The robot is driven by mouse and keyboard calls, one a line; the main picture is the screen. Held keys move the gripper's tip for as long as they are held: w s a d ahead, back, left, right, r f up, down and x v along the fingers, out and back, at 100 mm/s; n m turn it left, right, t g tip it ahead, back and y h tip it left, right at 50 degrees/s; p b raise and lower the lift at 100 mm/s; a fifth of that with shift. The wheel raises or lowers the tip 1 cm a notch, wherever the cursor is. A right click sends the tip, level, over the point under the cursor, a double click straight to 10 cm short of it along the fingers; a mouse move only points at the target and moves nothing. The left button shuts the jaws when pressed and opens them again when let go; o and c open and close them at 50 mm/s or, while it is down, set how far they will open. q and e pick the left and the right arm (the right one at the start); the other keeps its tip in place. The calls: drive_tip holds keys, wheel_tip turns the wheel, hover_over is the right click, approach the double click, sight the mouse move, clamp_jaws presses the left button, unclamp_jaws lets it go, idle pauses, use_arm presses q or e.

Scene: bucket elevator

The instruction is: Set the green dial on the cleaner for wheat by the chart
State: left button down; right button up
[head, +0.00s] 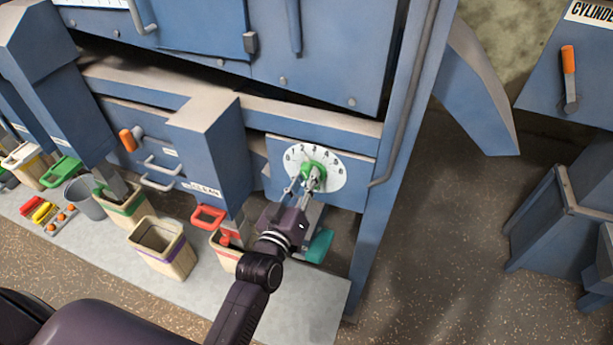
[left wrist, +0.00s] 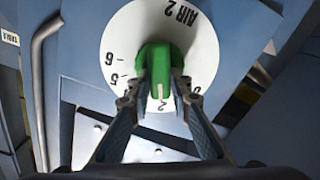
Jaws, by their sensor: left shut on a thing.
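The green dial (head: 309,169) sits on a white numbered disc (head: 329,177) on the blue cleaner panel. The left wrist view shows the green dial (left wrist: 157,60) close up, with the white disc (left wrist: 196,50) marked "AIR 2" around it. My left gripper (head: 314,184) is shut on the dial; its fingers (left wrist: 157,98) lie on either side of it. A pale pointer line on the dial points to the bottom of that view, near a figure that looks like 2. The fingers partly cover the scale. No chart shows, and my right gripper is out of view.
Wooden bins (head: 162,248) and a grey bucket (head: 84,191) stand on a pale strip below the machine. Red handle (head: 208,217) and teal handle (head: 319,246) sit at the spouts. An orange lever (head: 568,60) is on the right machine.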

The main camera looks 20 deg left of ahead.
use_arm(q)
drive_tip(key=c, duration=1.8)
unclamp_jaws()
drive_tip(key=shift+o, duration=0.2)
drive_tip(key=s, duration=1.2)
drive_tip(key=shift+a, duration=0.2)
drive_tip(key=shift+f, duration=0.1)
